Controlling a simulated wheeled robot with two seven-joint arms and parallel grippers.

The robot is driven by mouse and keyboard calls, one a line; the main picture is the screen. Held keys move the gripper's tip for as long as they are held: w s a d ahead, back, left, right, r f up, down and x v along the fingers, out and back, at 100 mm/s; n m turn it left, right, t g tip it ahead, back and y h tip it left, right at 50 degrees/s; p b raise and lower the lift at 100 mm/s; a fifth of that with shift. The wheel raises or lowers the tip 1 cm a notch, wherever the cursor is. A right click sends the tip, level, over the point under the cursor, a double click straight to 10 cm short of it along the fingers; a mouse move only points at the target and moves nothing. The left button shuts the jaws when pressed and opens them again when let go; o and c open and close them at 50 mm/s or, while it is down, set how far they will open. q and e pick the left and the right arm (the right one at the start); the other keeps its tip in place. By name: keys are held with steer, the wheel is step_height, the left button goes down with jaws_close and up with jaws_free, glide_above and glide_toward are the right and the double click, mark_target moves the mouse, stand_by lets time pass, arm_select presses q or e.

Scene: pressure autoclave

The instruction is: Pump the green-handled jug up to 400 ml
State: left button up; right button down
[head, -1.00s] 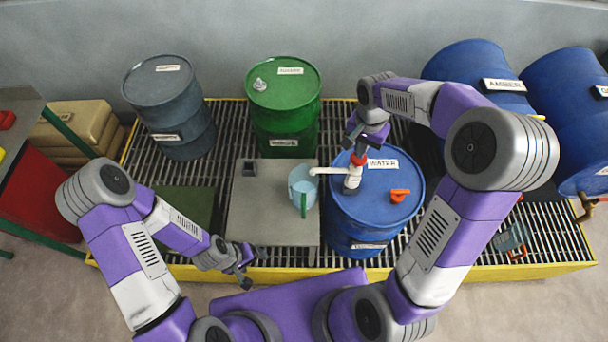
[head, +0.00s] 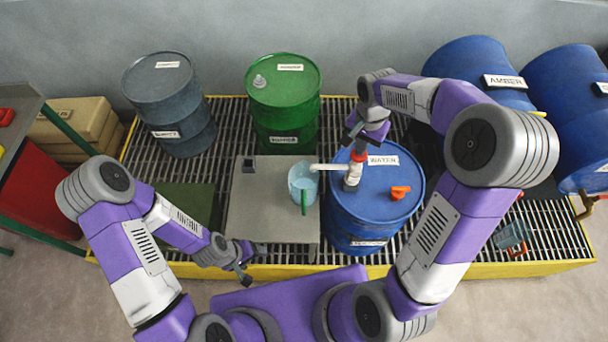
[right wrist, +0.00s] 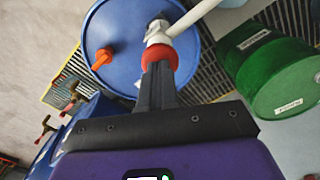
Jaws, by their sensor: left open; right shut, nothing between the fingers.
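The green-handled jug (head: 301,184) is light blue and stands upright on a grey plate (head: 258,215), under the tip of the pump's white spout (head: 328,167). Its fill level is too small to read. The pump (head: 352,176) stands on the blue WATER drum (head: 375,212) and has a red collar or knob on top, also seen in the right wrist view (right wrist: 160,60). My right gripper (head: 360,147) is shut and empty, its fingertips right at the red pump top. My left gripper (head: 249,265) is open and empty near the plate's front edge, apart from the jug.
A green drum (head: 285,110) and a grey drum (head: 170,110) stand behind. Blue drums (head: 480,72) lie at the back right. An orange cap (head: 400,192) sits on the WATER drum. Another jug (head: 512,238) with a red handle stands on the grating at right.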

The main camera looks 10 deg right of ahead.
steer(key=shift+f+b, duration=1.4)
steer(key=shift+f, duration=0.6)
steer(key=shift+r, duration=0.1)
steer(key=shift+r+p, duration=2)
steer(key=shift+r, duration=0.35)
steer(key=shift+f, duration=0.15)
steer(key=shift+f+b, duration=1.9)
steer(key=shift+f, duration=0.45)
steer(key=shift+r, duration=0.25)
